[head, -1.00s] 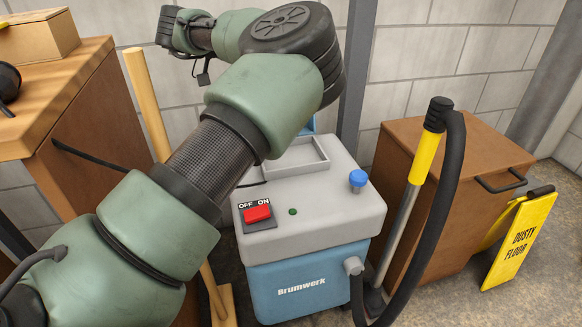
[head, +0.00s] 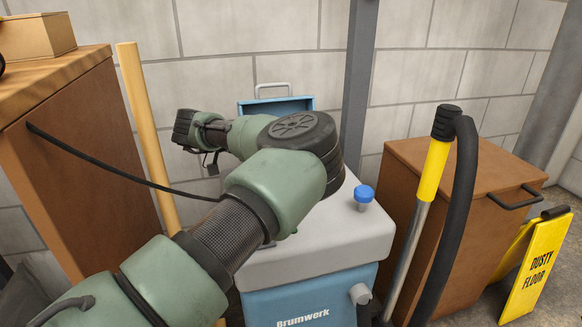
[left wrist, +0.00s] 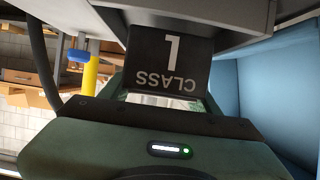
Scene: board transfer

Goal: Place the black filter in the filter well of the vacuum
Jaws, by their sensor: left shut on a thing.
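The vacuum (head: 310,290) has a blue body, a grey top and a raised blue lid (head: 275,105) with a handle. Its filter well is hidden behind my left arm in the head view. My left arm reaches over the vacuum's top, its hand hidden there. In the left wrist view my left gripper (left wrist: 165,104) is shut on the black filter (left wrist: 170,55), whose "CLASS L" label reads upside down. The lid's blue inner wall (left wrist: 265,95) is close on the right. The filter's far end is hidden, so I cannot tell whether it touches the well. My right gripper is not in view.
A blue knob (head: 364,194) stands on the vacuum's top. A yellow-handled wand (head: 430,170) with a black hose stands to the right, before a brown cabinet (head: 485,165). A wooden pole (head: 150,140), a wooden bench (head: 95,170) and a cable are at the left.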

